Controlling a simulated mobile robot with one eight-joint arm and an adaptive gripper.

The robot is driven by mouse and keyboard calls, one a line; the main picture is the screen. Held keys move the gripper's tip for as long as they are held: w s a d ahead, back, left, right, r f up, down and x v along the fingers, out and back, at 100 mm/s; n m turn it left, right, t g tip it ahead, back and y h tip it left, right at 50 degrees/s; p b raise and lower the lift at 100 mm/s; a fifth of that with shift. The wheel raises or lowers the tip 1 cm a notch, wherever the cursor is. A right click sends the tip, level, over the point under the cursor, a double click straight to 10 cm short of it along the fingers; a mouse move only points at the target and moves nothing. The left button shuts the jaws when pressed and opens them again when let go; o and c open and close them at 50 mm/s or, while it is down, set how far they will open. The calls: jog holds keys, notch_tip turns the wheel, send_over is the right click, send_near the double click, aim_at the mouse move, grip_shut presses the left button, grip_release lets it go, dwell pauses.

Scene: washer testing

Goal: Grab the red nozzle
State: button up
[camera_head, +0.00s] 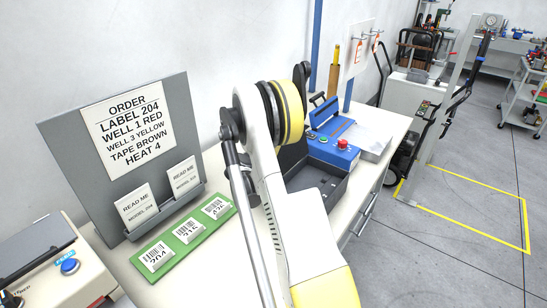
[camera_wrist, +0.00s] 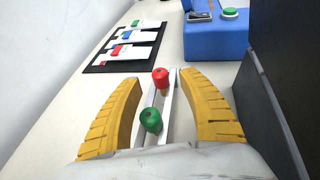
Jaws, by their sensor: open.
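The red nozzle (camera_wrist: 160,77) is a small red knob standing on a narrow metal rail (camera_wrist: 167,111) in the wrist view. A green nozzle (camera_wrist: 151,121) stands on the same rail, nearer to the wrist. My gripper (camera_wrist: 160,80) is open. Its two yellow ribbed fingers lie on either side of the rail, with the red nozzle between their tips and the green one nearer the palm. There are visible gaps between the red nozzle and both fingers. In the head view my arm hides the gripper and the nozzles.
In the wrist view, a dark wall (camera_wrist: 278,80) rises close to the right finger. A blue box (camera_wrist: 215,40) stands ahead. A black mat (camera_wrist: 97,66) with several white items lies at the upper left. Bare table shows left of the fingers. An order board (camera_head: 65,140) stands left in the head view.

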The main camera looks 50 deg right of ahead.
jog(key=b+x, duration=0.1)
jog(key=x, duration=0.3)
grip_shut()
jog(key=shift+r, duration=0.1)
